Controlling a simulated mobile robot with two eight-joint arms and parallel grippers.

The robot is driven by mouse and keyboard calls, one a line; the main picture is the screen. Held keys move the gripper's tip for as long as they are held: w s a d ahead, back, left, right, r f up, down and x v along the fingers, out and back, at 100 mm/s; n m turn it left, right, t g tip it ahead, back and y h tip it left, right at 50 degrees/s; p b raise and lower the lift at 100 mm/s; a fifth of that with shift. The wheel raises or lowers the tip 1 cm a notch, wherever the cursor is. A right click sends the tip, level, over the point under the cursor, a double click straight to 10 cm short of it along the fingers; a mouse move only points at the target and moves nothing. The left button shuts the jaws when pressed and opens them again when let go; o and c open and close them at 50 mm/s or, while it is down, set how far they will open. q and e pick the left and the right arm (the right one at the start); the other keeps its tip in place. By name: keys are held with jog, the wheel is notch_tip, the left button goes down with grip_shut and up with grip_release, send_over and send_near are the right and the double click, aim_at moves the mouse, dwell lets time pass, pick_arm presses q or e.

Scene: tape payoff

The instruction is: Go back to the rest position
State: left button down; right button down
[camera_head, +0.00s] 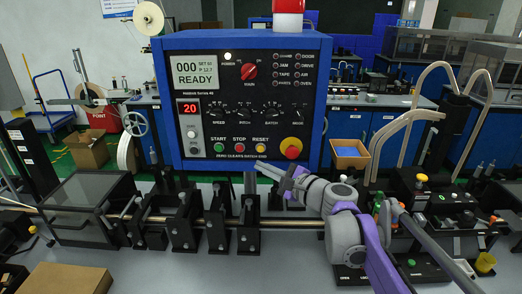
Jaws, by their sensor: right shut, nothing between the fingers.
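My right gripper (277,175) is in the middle of the head view, at the end of my grey and purple right arm, which comes in from the lower right. Its fingers point left and are shut, with nothing seen between them. It appears just below the lower edge of the blue control panel (322,110), left of the red stop button on yellow. I cannot tell whether it touches the panel. My left gripper is not in view.
Black blocks on a metal rod (285,223) run across the bench below the gripper. A dark clear-lidded box (88,190) stands at left, a cardboard box (62,278) at lower left. Black fixtures with buttons (440,200) crowd the right side. Bare grey bench (215,268) shows in front.

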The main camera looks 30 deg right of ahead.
jog(key=s+a+f+n+g, duration=0.8)
jog(key=s+a+f+n, duration=0.45)
jog(key=a+f, duration=0.35)
jog(key=s+f+n+g+h, duration=0.1)
jog(key=s+f+n, duration=0.2)
jog(key=s+f, duration=0.1)
jog(key=s+d+f+n+g+h, duration=0.1)
jog(key=s+f+n, duration=0.2)
jog(key=s+n, duration=0.1)
jog(key=s+f+n+g+h, duration=0.1)
jog(key=s+f+n+h, duration=0.1)
jog(key=s+f+n, duration=0.2)
jog(key=shift+s+d+f, duration=0.25)
jog(key=shift+s+f, duration=0.1)
jog(key=shift+s, duration=0.05)
